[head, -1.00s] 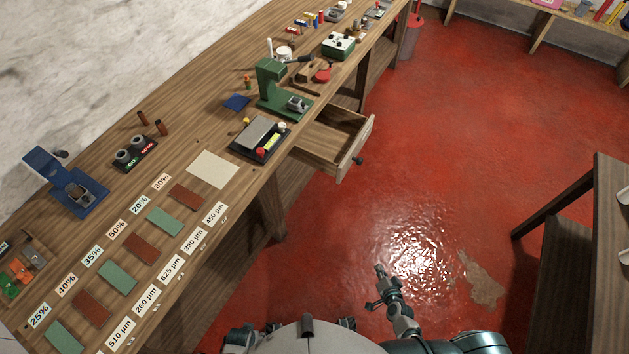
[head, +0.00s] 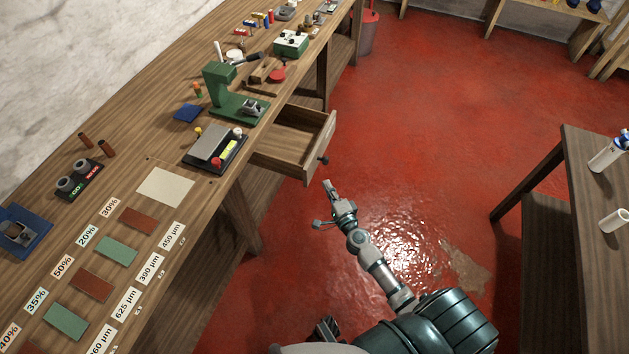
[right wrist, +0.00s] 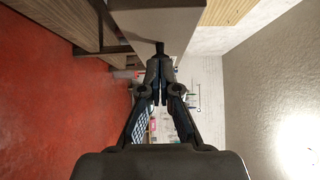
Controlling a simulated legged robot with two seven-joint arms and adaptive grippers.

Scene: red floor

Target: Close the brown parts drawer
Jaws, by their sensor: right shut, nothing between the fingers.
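The brown wooden parts drawer (head: 318,148) is pulled out from under the workbench and stands open. Its inside looks empty, and a dark knob (head: 323,160) sits on its front. My right gripper (head: 328,186) is shut and empty, just below the knob in the head view, with a small gap showing. In the right wrist view the closed fingertips (right wrist: 159,62) point towards the dark knob (right wrist: 160,47) and the drawer's front panel (right wrist: 185,22). I cannot tell there whether they touch the knob.
The red floor between is clear.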

